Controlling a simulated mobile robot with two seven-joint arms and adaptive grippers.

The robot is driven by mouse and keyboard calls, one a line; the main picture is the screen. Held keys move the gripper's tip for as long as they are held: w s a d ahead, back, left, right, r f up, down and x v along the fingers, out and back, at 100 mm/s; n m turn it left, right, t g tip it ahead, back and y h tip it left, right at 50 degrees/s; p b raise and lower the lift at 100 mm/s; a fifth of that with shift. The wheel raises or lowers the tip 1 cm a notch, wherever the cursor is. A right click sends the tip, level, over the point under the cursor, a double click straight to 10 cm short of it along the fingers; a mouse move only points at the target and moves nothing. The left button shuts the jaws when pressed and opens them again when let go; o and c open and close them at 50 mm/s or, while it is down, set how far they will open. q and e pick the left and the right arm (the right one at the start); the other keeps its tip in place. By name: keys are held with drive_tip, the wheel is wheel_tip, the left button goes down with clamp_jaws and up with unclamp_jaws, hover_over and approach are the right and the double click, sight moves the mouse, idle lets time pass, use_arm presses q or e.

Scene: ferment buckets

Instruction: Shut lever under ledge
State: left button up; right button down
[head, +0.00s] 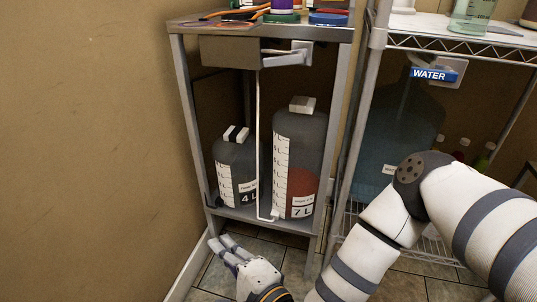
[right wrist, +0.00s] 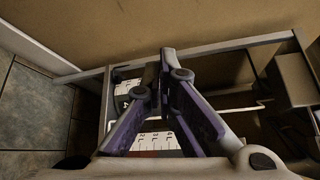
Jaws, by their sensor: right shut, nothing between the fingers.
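A grey lever (head: 288,54) sticks out to the right from the brown-grey box (head: 230,52) fixed under the ledge (head: 330,34) of the grey stand. A thin pale tube (head: 258,130) runs down from beneath the box between the two buckets. My right gripper (head: 224,242) is low in front of the stand's bottom shelf, well below the lever, with its fingers together and empty. Its fingertips (right wrist: 167,55) also show in the right wrist view, with the box (right wrist: 294,78) apart from them at the right. My left gripper is not in view.
A smaller 4 L bucket (head: 237,165) and a larger 7 L bucket (head: 304,145) with dark red contents stand on the lower shelf. At the right, a wire rack (head: 500,52) holds a big blue water container (head: 395,125). A bare wall (head: 90,130) bounds the left.

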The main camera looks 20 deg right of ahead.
sight(284, 60)
drive_tip(key=w+d+r+m+t+h+b, duration=0.3)
drive_tip(key=w+d+m+t+h+b, duration=0.15)
drive_tip(key=w+m+t, duration=0.35)
drive_tip(key=w+d+r+m+t+h+b, duration=0.1)
drive_tip(key=w+d+r+m+h+b, duration=0.3)
drive_tip(key=d+r+m+h, duration=0.65)
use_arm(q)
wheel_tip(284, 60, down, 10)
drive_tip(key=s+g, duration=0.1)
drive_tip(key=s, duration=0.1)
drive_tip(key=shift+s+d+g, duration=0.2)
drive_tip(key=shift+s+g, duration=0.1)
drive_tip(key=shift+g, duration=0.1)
use_arm(e)
drive_tip(key=w+d+r+m+h, duration=0.1)
drive_tip(key=w+d+r+m, duration=0.1)
drive_tip(key=w+r, duration=0.5)
drive_tip(key=shift+d+r+h, duration=0.2)
drive_tip(key=shift+r+h, duration=0.1)
drive_tip(key=shift+r, duration=1.45)
drive_tip(key=shift+w, duration=0.1)
drive_tip(key=shift+w+a+r+m, duration=0.15)
drive_tip(key=shift+a+r, duration=0.1)
drive_tip(key=shift+r, duration=0.3)
drive_tip(key=shift+w+a+r+m, duration=0.1)
drive_tip(key=shift+w+a+r, duration=0.1)
drive_tip(key=shift+r, duration=0.3)
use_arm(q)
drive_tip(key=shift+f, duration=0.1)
